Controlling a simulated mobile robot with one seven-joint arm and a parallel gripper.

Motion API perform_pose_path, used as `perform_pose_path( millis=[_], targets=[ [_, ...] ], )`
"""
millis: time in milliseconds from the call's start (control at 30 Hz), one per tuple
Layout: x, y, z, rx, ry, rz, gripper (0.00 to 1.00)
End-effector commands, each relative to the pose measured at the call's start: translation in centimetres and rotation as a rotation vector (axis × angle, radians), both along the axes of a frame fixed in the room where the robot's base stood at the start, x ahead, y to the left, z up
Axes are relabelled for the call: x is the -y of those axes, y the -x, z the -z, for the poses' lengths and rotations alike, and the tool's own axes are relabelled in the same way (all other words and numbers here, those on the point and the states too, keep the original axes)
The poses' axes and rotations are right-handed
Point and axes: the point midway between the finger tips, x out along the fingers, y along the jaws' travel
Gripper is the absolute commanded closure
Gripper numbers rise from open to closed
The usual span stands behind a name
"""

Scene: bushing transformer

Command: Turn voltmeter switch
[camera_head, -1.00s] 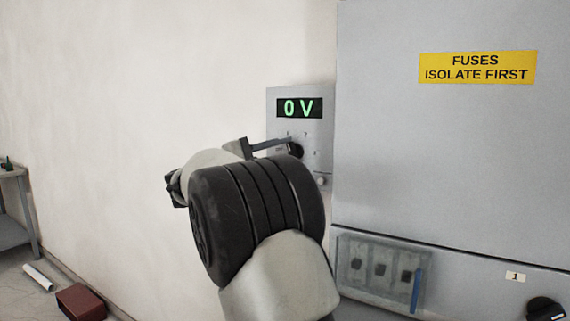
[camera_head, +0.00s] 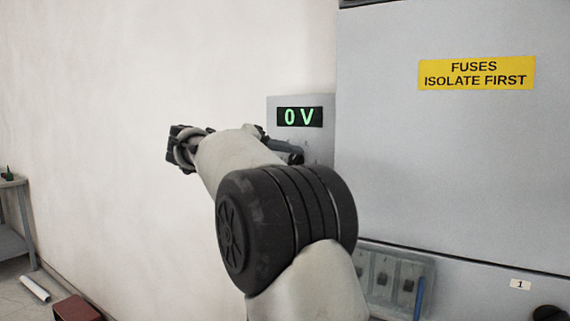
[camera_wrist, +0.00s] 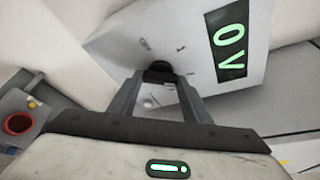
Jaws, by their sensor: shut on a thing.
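The voltmeter is a grey panel (camera_head: 273,118) on the wall with a green display (camera_head: 299,117) reading 0 V. The display also shows in the wrist view (camera_wrist: 230,45), turned sideways. The voltmeter switch is a black knob (camera_wrist: 160,69) below the display, with small markings around it on the panel face. My gripper (camera_wrist: 161,82) has its two fingers at either side of the knob and is shut on it. In the head view my arm covers most of the lower panel, and only a finger and a dark part of the knob show. The knob's pointing direction is unclear.
A tall grey cabinet (camera_head: 440,170) with a yellow fuse warning label (camera_head: 476,74) stands right of the voltmeter. A fuse box (camera_head: 399,277) with a blue handle is low on it. A box with a red round part (camera_wrist: 18,123) shows at left in the wrist view.

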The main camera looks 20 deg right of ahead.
Motion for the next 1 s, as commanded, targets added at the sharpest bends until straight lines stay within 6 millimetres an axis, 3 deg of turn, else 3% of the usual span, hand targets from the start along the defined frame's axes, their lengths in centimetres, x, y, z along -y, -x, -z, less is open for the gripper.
perform_pose_path(
  millis=[1000],
  targets=[
    [0.47,0.6,-0.18,0.694,-0.539,0.001,0.79]
  ],
)
